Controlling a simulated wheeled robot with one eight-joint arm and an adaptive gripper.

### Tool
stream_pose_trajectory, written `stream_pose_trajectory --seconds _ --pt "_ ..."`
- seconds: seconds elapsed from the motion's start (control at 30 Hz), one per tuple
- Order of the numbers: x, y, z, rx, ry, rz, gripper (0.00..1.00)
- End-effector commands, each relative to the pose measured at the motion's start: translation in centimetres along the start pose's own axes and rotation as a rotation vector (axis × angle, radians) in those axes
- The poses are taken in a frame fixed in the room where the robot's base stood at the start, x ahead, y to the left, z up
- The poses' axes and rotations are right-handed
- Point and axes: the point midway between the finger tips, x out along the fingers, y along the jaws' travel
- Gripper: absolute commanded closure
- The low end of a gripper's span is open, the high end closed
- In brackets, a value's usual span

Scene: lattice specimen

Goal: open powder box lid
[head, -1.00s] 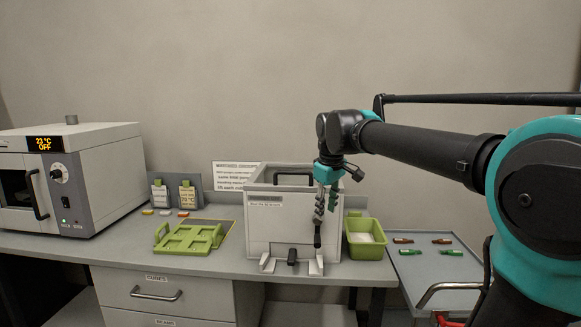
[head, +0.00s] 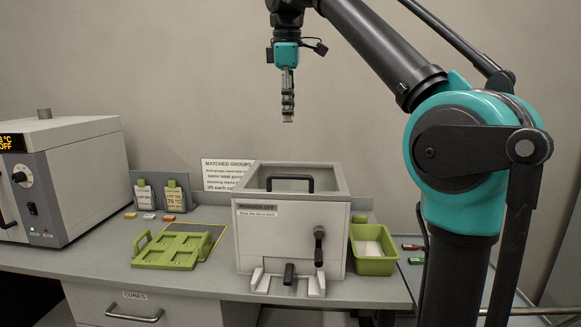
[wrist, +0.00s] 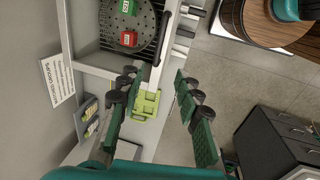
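The powder box (head: 250,245) is a pale grey box on the bench, with a label on its front. Its lid (head: 325,175) lies flat on top, with a black bar handle (head: 290,184) across it. A black lever (head: 319,245) points down on the front's right side. In the wrist view, the handle (wrist: 164,38) shows at the top, beside a dark round perforated plate (wrist: 115,22) inside the box bearing a red cube (wrist: 130,39) and a green cube. My gripper (head: 288,118) hangs pointing down, well above the box. Its fingers (wrist: 156,75) are apart, with nothing between them.
A green bin (head: 372,262) stands close on the box's right. A green tray (head: 178,248) lies to its left, with an oven (head: 70,165) beyond. White feet (head: 258,280) and a black knob (head: 289,274) stick out at the box's front. Space above the box is clear.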

Motion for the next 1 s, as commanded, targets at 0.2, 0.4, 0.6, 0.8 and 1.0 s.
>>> stream_pose_trajectory --seconds 0.2,0.4,0.6,0.8,1.0 --pt "2.2 0.0 0.0 0.000 0.000 0.000 0.66" --pt "5.9 -0.1 0.1 0.001 0.000 0.000 0.66" --pt "9.9 0.0 0.1 0.002 0.000 0.000 0.66" --pt "13.7 0.0 0.1 0.002 0.000 0.000 0.66" --pt "16.2 0.0 0.0 0.001 0.000 0.000 0.66"
